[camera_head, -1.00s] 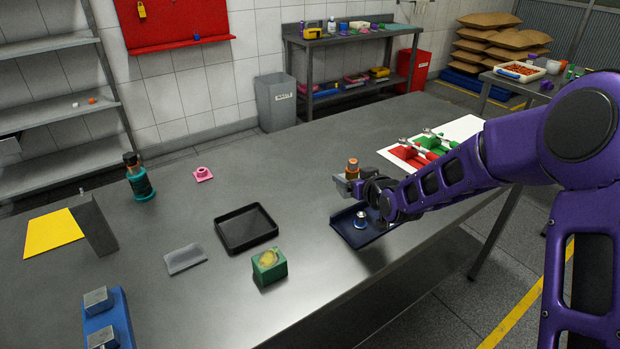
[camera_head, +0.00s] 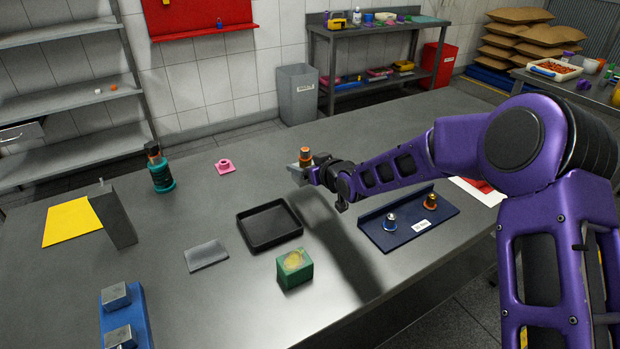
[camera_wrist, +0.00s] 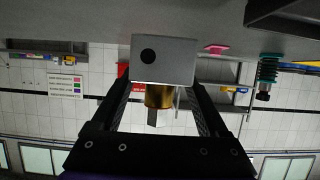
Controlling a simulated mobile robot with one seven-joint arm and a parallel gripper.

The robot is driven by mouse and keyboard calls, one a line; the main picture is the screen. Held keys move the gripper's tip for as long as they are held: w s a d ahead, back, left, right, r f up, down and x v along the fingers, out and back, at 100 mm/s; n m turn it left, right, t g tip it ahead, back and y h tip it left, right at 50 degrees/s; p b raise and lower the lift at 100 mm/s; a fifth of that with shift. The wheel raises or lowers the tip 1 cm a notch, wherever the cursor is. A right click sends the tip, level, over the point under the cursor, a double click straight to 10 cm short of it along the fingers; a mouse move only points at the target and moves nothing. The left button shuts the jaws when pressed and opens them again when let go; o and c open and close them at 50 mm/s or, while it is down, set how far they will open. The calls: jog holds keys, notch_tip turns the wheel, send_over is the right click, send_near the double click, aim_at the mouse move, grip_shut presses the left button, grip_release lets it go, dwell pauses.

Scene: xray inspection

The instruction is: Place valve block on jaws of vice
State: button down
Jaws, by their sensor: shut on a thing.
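The valve block, a grey block with a copper-coloured fitting on top (camera_head: 305,157), is held in my gripper (camera_head: 313,174) above the table. In the wrist view the valve block (camera_wrist: 165,58) shows a dark round hole and a brass part between the two fingers (camera_wrist: 163,98). The vice (camera_head: 140,318) is blue with two grey jaws, at the lower left of the head view, partly cut off by the frame edge. Its jaws (camera_head: 116,296) look bare with a gap between them. My gripper is well to the right of and beyond the vice.
A black tray (camera_head: 299,235), a green block (camera_head: 294,269) and a grey pad (camera_head: 206,255) lie between my gripper and the vice. A blue tray (camera_head: 412,239) with two fittings lies right.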

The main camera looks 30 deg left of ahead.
jog(key=shift+f, duration=1.9)
jog(key=shift+f+b, duration=0.2)
jog(key=shift+b, duration=0.15)
grip_release()
